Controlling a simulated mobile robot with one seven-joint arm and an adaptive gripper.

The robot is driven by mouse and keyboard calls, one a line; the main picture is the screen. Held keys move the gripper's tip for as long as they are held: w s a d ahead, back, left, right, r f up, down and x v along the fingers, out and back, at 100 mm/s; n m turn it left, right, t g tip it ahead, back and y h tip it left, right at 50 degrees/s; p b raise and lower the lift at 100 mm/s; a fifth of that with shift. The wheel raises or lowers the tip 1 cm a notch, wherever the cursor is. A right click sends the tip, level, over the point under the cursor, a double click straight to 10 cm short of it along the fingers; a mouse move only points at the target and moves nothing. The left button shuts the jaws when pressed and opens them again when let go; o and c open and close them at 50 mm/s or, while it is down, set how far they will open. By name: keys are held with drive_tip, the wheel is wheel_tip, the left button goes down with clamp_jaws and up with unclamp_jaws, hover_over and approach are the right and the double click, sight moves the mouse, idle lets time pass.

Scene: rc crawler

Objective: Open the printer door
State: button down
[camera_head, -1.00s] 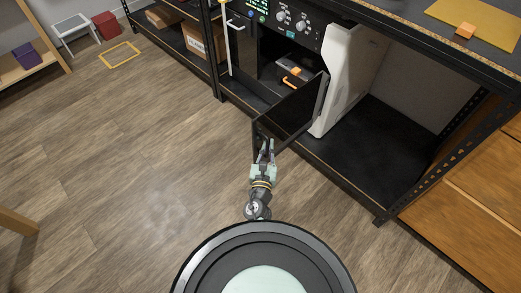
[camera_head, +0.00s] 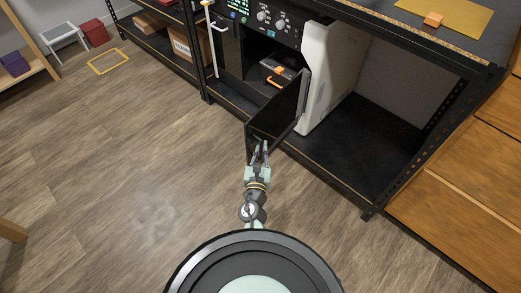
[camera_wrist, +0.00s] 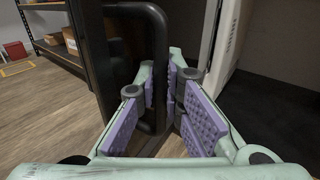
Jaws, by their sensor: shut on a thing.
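The printer (camera_head: 330,80) has a white side and a black front with knobs and a lit display. Its dark door (camera_head: 277,115) stands swung open toward me, and the bay behind it shows. My gripper (camera_head: 260,150) is at the door's free edge. In the wrist view, the black bar handle (camera_wrist: 161,60) runs upright between the two purple-padded fingers of my gripper (camera_wrist: 165,105). The gripper is shut on this handle. The fingers partly hide the handle's lower part.
A grey case with an orange handle (camera_head: 277,82) sits in the bay. The black shelf frame (camera_head: 370,213) stands to the right, with wooden drawers (camera_head: 455,170) beyond. A white bar handle (camera_head: 212,40) is at the left. The wood floor (camera_head: 120,180) left of my arm is clear.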

drive_tip(key=c, duration=1.7)
unclamp_jaws()
drive_tip(key=shift+r, duration=0.1)
